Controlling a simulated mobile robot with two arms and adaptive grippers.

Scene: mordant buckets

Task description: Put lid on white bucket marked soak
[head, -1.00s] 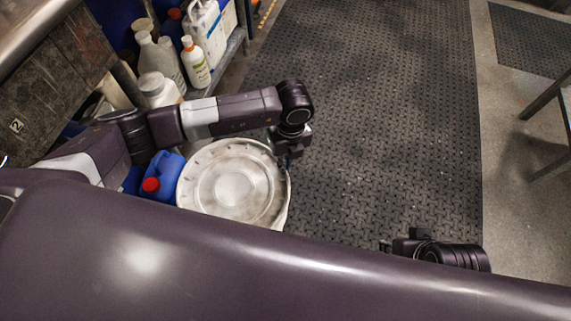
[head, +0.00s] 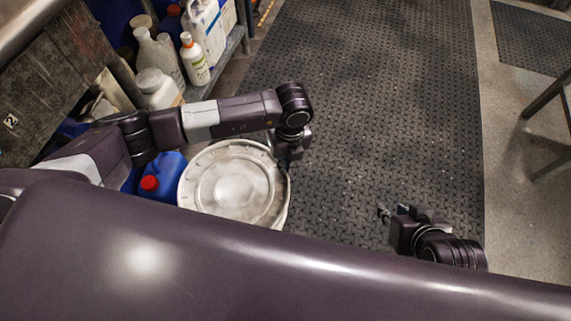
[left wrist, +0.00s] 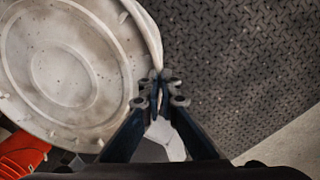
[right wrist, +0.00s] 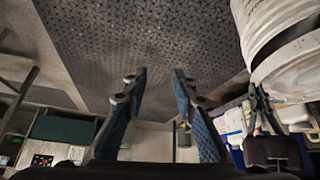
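The round pale lid (head: 232,185) lies over the top of the white bucket (right wrist: 268,25); it fills the upper left of the left wrist view (left wrist: 70,70). In the right wrist view, which looks upside down, the lid (right wrist: 290,70) sits at the bucket's mouth, seemingly a little tilted; whether it is seated I cannot tell. A strip of bucket shows past the lid's edge. No soak marking is readable. My left gripper (head: 285,162) is at the lid's right edge, its fingertips (left wrist: 161,76) nearly together on the rim. My right gripper (head: 384,212) is open and empty (right wrist: 155,78), right of the bucket.
A blue jug with a red cap (head: 165,178) stands close to the bucket's left. White bottles (head: 195,60) and containers fill a low shelf at upper left, by a dark bench (head: 50,85). The dark floor mat (head: 390,110) is clear to the right.

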